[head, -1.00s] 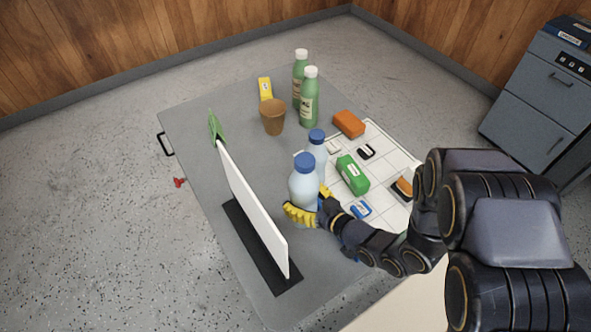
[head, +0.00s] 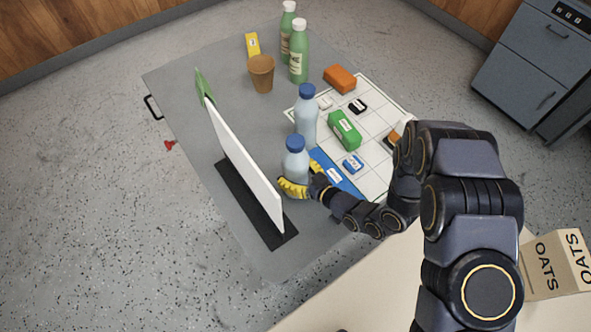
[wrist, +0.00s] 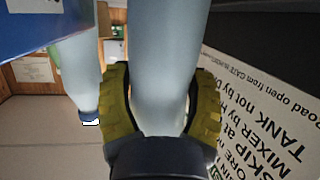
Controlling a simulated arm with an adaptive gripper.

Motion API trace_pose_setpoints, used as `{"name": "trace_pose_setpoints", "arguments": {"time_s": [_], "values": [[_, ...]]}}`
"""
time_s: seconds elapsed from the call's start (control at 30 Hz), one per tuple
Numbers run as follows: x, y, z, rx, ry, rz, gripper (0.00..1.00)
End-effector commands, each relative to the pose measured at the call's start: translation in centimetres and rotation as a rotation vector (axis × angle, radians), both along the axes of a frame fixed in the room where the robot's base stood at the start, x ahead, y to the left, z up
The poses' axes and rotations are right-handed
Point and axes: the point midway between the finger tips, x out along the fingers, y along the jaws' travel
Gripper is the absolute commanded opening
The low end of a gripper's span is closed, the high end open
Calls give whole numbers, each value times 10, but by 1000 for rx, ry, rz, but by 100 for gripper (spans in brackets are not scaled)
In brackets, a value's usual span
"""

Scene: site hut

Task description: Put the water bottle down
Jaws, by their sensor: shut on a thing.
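The water bottle in my gripper is pale blue with a blue cap (head: 295,158). It stands about upright beside the white sign, and whether its base touches the table is hidden by the fingers. My gripper (head: 293,188) has yellow fingers shut around its lower part. In the wrist view the bottle's body (wrist: 160,55) fills the space between the fingers (wrist: 162,112). A second blue-capped bottle (head: 306,122) stands just behind it on the table, apart from it; it also shows in the wrist view (wrist: 76,70).
The white sign (head: 243,165) on a black base is close on the left. A blue box (head: 338,178) lies close on the right. The gridded sheet (head: 376,125) holds a green box (head: 344,130). A brown cup (head: 262,73) and green bottles (head: 299,55) stand farther back. Bare grey table (head: 240,110) lies behind the sign.

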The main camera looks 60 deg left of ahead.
Motion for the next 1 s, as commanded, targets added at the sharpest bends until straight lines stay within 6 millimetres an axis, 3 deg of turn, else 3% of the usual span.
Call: {"name": "trace_pose_setpoints", "arguments": {"time_s": [0.13,0.17,0.2,0.23,0.63,0.77,1.0], "values": [[0,0,-3,2,1,1,26],[0,0,-3,1,0,1,68],[0,0,-3,1,0,1,85],[0,0,-3,1,0,1,90],[0,0,1,1,0,0,90],[4,-18,5,-3,1,-3,90],[12,-68,20,-4,-1,-3,90]]}}
